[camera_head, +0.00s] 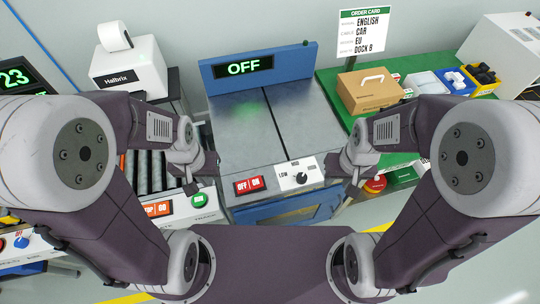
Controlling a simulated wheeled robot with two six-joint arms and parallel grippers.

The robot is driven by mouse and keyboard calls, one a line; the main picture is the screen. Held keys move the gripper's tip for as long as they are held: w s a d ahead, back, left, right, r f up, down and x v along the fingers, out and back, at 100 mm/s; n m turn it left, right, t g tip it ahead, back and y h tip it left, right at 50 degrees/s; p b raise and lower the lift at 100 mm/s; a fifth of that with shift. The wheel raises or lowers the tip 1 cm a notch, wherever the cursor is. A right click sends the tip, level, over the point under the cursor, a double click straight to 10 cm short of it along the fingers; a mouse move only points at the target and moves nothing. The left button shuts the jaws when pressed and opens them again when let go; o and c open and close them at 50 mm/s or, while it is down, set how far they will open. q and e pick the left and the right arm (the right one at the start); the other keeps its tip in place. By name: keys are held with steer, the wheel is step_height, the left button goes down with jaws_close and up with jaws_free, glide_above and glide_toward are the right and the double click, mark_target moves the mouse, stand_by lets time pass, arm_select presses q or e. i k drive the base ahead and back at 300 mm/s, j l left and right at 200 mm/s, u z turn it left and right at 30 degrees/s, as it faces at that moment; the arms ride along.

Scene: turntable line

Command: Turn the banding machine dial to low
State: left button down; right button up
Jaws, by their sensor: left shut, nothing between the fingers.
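The banding machine (255,120) stands in the middle, with a grey metal top and a blue back panel whose green display (243,67) reads OFF. On its front panel the dial (301,178) is a small dark knob on a white plate. The LOW mark is at its left, with other marks above and to the right. The knob's pointer is too small to read. My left gripper (207,168) is shut and empty, left of the red switches and apart from the dial. My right gripper (353,190) is right of the dial and apart from it; its fingers are unclear.
Red OFF and ON switches (249,185) sit left of the dial. A roller conveyor (150,182) with buttons and a label printer (128,68) are at left. A green table (335,88) with a cardboard box (368,92) and a red emergency button (374,183) are at right.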

mark_target(302, 177)
steer(key=l+u, duration=0.25)
steer(key=u, duration=0.25)
steer(key=l+u, duration=0.25)
steer(key=u, duration=0.25)
